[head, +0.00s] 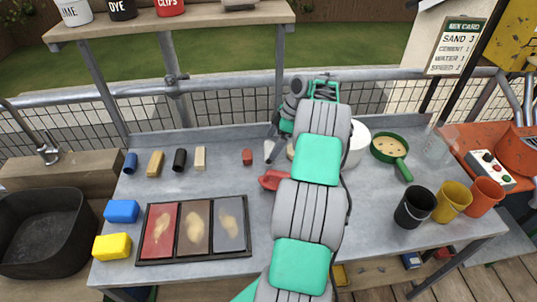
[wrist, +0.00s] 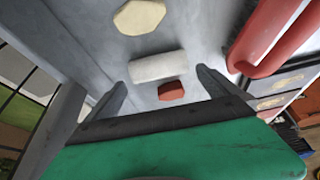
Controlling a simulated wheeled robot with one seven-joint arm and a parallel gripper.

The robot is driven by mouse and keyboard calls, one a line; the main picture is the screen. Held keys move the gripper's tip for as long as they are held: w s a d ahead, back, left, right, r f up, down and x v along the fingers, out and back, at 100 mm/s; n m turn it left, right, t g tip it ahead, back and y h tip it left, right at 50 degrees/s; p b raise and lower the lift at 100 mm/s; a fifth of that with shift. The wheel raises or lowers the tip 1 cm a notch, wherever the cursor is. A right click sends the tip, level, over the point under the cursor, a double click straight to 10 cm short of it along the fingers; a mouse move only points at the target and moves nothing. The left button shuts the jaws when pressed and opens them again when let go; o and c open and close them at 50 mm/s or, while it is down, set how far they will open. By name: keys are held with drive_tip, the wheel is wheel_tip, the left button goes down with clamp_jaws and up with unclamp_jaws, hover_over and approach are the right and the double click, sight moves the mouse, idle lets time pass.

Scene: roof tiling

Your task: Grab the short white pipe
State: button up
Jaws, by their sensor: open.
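In the wrist view a short white pipe (wrist: 157,66) lies on its side on the grey worktop, across the gap ahead of my gripper (wrist: 162,86). The two dark fingers are spread, one on each side, and nothing is held between them. A small red piece (wrist: 172,91) lies just on the gripper's side of the pipe. A pale many-sided piece (wrist: 139,17) lies beyond it. In the head view my arm hides the gripper. A pale short piece (head: 200,158) stands out on the bench there; I cannot tell whether it is the same pipe.
A red object (wrist: 275,35) is close on the right in the wrist view. On the bench (head: 225,190) are a framed panel tray (head: 195,258), blue (head: 122,211) and yellow blocks (head: 112,246), a green pan (head: 390,150) and several cups (head: 415,207).

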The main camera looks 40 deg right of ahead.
sight(270, 149)
drive_tip(key=x, duration=0.4)
drive_tip(key=shift+c, duration=0.4)
drive_tip(key=c, duration=1.1)
